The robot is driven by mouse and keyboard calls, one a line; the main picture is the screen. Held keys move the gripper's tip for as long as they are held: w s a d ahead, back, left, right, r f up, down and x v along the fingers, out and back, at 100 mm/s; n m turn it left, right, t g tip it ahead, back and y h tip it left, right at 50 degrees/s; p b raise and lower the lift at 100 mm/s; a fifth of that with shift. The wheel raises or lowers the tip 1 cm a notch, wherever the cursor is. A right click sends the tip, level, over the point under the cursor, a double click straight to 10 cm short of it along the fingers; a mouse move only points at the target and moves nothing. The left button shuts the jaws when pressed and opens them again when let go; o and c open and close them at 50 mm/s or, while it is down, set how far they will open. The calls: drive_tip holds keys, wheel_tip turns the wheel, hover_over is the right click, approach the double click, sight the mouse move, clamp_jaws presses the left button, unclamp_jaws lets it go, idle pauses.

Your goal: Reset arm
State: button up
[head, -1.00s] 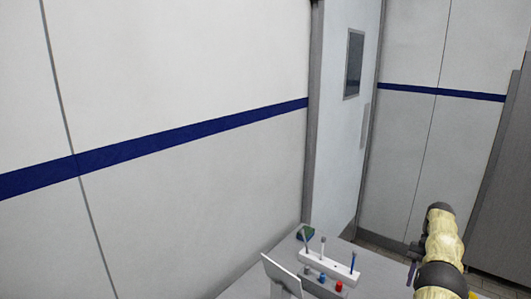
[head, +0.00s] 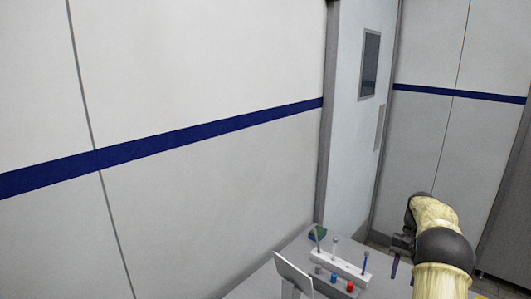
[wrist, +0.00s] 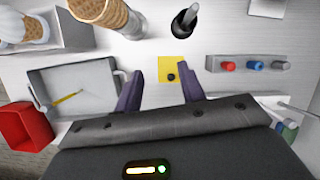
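My gripper (wrist: 159,74) shows in the wrist view with its two purple fingers spread apart and nothing between them. It hangs over a white tabletop, above a yellow square (wrist: 168,62) with a small dark knob on it. In the head view, my arm (head: 442,247), cream with dark joints, is at the lower right.
A white rack (head: 338,266) with tubes stands on the table at the head view's bottom, beside an upright white panel (head: 293,275). The wrist view shows a grey tray (wrist: 50,78), a red container (wrist: 25,128), a waffle cone (wrist: 98,12) and a dark pointed object (wrist: 184,22).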

drive_tip(key=s+a+r+n+t+h, duration=0.1)
drive_tip(key=s+a+r+n, duration=0.15)
drive_tip(key=a, duration=0.65)
drive_tip(key=s+a+r+n+t+h, duration=0.15)
drive_tip(key=s+a, duration=0.25)
drive_tip(key=a, duration=0.4)
drive_tip(key=s+a+f+n+t, duration=0.1)
drive_tip(key=s+a, duration=0.4)
drive_tip(key=s, duration=0.3)
drive_tip(key=s+a+f+n+t, duration=0.1)
drive_tip(key=s+a+t, duration=0.1)
drive_tip(key=s+a, duration=0.3)
drive_tip(key=s, duration=0.2)
drive_tip(key=shift+s+f+n, duration=0.15)
drive_tip(key=shift+s+n, duration=0.15)
drive_tip(key=shift+s, duration=0.05)
